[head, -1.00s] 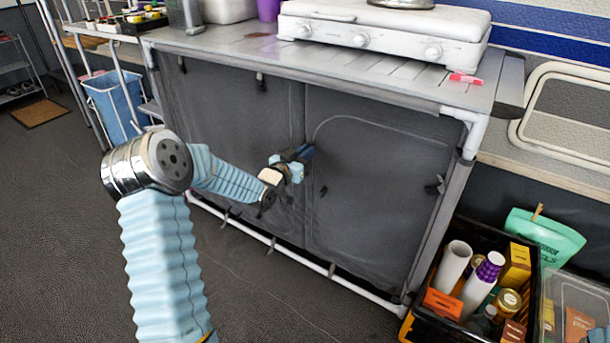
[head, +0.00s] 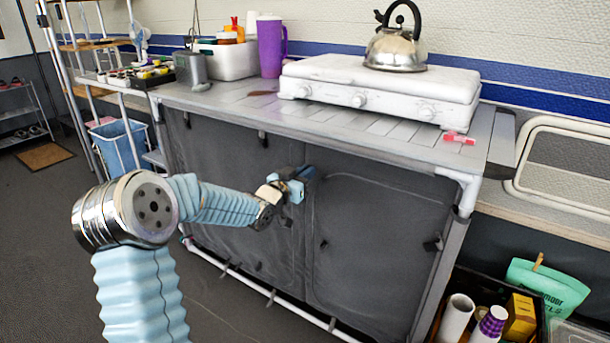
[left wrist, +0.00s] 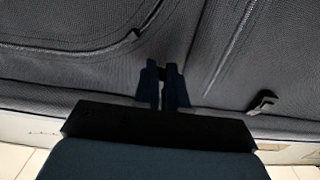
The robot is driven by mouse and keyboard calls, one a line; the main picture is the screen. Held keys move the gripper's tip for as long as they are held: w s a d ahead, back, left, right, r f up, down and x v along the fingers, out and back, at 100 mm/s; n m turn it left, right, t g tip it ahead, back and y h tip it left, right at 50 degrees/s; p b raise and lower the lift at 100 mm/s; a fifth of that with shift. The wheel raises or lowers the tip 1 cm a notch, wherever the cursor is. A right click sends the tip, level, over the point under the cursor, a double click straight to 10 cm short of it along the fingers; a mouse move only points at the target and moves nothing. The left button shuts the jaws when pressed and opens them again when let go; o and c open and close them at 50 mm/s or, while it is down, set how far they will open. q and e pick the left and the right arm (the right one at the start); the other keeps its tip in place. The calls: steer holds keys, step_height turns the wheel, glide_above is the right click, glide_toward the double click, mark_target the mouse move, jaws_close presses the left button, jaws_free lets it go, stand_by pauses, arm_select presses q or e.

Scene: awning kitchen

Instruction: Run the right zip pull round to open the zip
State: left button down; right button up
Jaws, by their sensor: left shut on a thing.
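The right door panel (head: 375,250) of the grey fabric cupboard has a rounded seam line, the right zip (head: 375,179), running across its top and down its sides. My left gripper (head: 307,173) is at the upper left corner of this line, close against the fabric. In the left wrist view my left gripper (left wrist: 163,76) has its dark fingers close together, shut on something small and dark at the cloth. I take it as the right zip pull, which the fingers mostly hide. My right gripper is not in view.
A white stove (head: 380,88) with a kettle (head: 396,45) stands on the cupboard top (head: 230,97). A dark toggle (head: 433,244) sits on the panel's right side. A crate of goods (head: 455,285) stands at the lower right. Open floor (head: 215,310) lies in front.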

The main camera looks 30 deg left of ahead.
arm_select(q)
steer(key=c, duration=1.2)
jaws_free()
steer(key=shift+r, duration=0.2)
steer(key=s, duration=0.9)
steer(key=s+a+b, duration=0.1)
steer(key=s, duration=0.3)
steer(key=shift+s, duration=0.4)
